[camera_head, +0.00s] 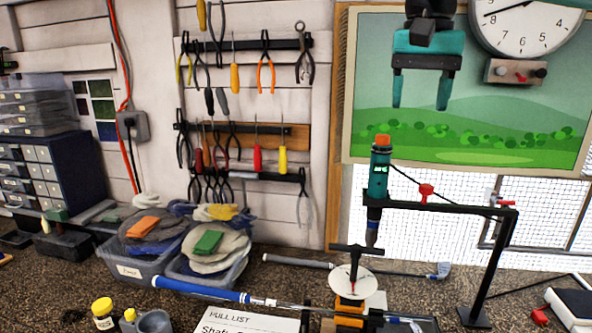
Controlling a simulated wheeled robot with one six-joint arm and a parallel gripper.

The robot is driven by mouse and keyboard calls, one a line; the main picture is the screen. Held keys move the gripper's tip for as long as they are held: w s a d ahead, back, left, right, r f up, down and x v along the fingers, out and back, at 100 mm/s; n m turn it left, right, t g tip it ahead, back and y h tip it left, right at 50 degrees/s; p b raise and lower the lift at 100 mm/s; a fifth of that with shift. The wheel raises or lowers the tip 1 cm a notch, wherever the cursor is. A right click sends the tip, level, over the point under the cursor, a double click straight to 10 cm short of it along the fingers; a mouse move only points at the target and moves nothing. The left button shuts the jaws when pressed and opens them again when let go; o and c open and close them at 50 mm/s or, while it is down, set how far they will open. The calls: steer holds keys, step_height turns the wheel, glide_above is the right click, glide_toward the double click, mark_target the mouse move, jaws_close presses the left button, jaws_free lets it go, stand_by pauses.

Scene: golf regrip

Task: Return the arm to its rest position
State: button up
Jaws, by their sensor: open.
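My gripper (420,88) hangs at the top right of the head view, teal and black, with its two fingers pointing down and spread apart. Nothing is between the fingers. It is in the air in front of the green landscape picture, above the bench and clear of everything on it. Below it and to the left, a teal tool with an orange top (378,175) stands upright in a black stand (445,206). The upper arm is cut off by the frame's top edge.
A golf club with a blue grip (205,289) lies across the bench front (330,262). Two bins of cloths (146,265) stand at left. A clock (525,22) is at the upper right. Pliers and screwdrivers (235,78) hang on the wall.

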steer(key=s+a+f+n+y+b, duration=0.2)
steer(key=s+f+n+b, duration=0.3)
steer(key=s+f, duration=0.8)
steer(key=s+a+f+n+y+b, duration=0.2)
steer(key=s+f+n+b, duration=0.3)
steer(key=s+f, duration=0.8)
step_height(320, 180, down, 8)
steer(key=b, duration=0.2)
steer(key=shift+s+n+b, duration=0.3)
steer(key=shift+s, duration=0.05)
steer(key=shift+a+f, duration=0.1)
